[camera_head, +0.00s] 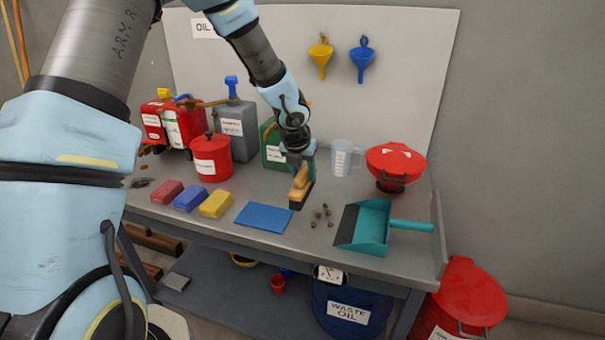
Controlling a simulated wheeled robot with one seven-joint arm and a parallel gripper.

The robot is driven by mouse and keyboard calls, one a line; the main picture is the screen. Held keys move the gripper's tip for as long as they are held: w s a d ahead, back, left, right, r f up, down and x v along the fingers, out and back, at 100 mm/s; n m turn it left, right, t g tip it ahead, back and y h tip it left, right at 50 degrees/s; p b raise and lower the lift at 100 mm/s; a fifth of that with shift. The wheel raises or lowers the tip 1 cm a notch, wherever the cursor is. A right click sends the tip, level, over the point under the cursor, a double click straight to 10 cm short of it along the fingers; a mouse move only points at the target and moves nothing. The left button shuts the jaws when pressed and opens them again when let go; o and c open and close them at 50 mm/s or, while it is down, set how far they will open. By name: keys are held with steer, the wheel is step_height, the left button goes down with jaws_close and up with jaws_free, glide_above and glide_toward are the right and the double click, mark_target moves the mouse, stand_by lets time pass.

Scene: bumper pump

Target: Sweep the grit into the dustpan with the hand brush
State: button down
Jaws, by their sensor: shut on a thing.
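My gripper (301,166) is shut on the hand brush (299,188), which has a tan wooden body and dark bristles. The brush is held at or just above the bench, left of the grit; I cannot tell if the bristles touch the surface. The grit (321,216) is a small scatter of several dark bits on the grey bench. The teal dustpan (371,226) lies to the right of the grit. Its dark front lip faces the grit and its handle points right. The gripper's fingertips are partly hidden by the brush and wrist.
Behind stand a red can (211,158), a clear jug (341,158) and a red lidded container (395,164). A raised edge (438,235) bounds the bench at right.

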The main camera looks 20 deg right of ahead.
steer(key=shift+d+f+b, duration=0.1)
steer(key=shift+f+b, duration=3.1)
steer(key=shift+b, duration=0.4)
steer(key=shift+s+d+b, duration=0.35)
steer(key=shift+s+d, duration=2.8)
steer(key=shift+d, duration=0.15)
steer(key=shift+s+d, duration=0.2)
